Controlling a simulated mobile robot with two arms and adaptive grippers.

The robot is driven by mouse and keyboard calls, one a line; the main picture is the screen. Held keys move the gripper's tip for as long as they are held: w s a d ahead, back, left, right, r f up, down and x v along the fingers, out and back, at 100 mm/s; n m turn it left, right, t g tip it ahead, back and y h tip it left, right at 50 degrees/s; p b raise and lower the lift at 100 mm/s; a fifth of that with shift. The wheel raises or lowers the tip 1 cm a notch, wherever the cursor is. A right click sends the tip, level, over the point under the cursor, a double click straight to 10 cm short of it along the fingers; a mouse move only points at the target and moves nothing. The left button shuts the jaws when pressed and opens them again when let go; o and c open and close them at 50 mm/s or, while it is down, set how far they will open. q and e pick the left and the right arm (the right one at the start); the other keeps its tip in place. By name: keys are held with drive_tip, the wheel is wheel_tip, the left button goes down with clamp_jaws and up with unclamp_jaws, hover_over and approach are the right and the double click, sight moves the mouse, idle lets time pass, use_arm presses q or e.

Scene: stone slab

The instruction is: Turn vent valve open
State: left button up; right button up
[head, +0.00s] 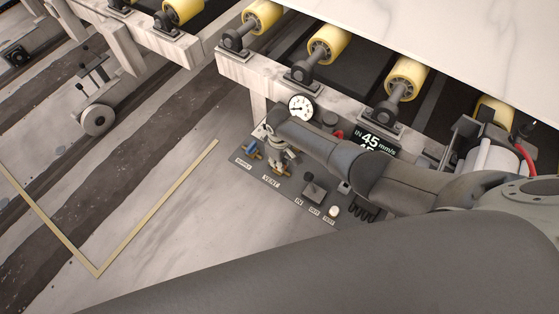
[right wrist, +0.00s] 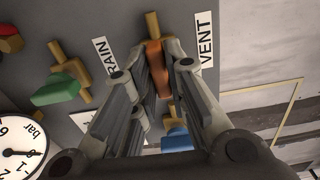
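The vent valve has an orange-brown handle (right wrist: 158,70) on a brass stem, beside the VENT label (right wrist: 206,42) in the right wrist view. My right gripper (right wrist: 164,62) has its fingertips close together on both sides of this handle, which fills the gap between them. In the head view my right gripper (head: 284,158) is down at the grey panel by the VENT label (head: 271,183), and it hides the vent handle there. My left gripper is in neither view.
A blue valve handle (right wrist: 176,138) and a green one (right wrist: 57,92) are close by on the panel. A pressure gauge (head: 301,107) stands behind the gripper. A conveyor frame with yellow rollers (head: 328,42) carries a pale slab (head: 460,40). The floor left of the panel is clear.

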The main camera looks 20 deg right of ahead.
drive_tip(key=o, duration=0.3)
drive_tip(key=shift+o, duration=0.2)
drive_tip(key=shift+r, duration=0.1)
wheel_tip(320, 180, up, 12)
idle(0.5)
idle(0.5)
